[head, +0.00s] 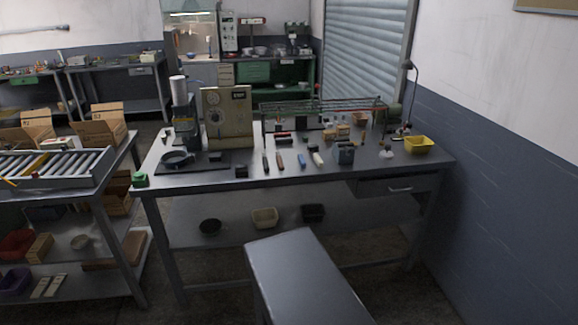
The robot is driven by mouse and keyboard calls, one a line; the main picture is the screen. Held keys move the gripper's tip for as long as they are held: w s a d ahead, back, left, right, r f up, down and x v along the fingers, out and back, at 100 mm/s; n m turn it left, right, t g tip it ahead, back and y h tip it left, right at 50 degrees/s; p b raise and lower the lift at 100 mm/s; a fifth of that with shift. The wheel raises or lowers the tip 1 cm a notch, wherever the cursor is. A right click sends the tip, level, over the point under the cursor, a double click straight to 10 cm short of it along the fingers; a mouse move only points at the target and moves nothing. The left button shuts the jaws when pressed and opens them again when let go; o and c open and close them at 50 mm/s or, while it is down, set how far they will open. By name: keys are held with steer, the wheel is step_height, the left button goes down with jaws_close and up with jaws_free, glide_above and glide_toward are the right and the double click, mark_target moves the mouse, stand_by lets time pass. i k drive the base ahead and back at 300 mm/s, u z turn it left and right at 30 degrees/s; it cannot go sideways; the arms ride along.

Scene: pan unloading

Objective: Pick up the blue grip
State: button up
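The blue grip (301,160) lies on the dark workbench top (215,177), near the middle of its front half. It is small and narrow, pointing roughly toward the front edge. A red-brown grip (280,160) lies to its left and a pale, cream-coloured grip (318,159) to its right, both apart from it. A dark grip (265,163) lies farther left. My gripper does not show in this view.
A dark pan (176,158) sits on the bench at left. A long rack (325,108) runs behind the grips. A grey bench-like surface (300,275) stands in front. The strip before the grips is clear.

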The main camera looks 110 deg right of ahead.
mark_target(301, 158)
steer(key=i, duration=0.5)
steer(key=z, duration=0.55)
steer(key=k, duration=0.15)
steer(key=z, duration=2.55)
steer(key=i, duration=0.15)
steer(key=z, duration=0.25)
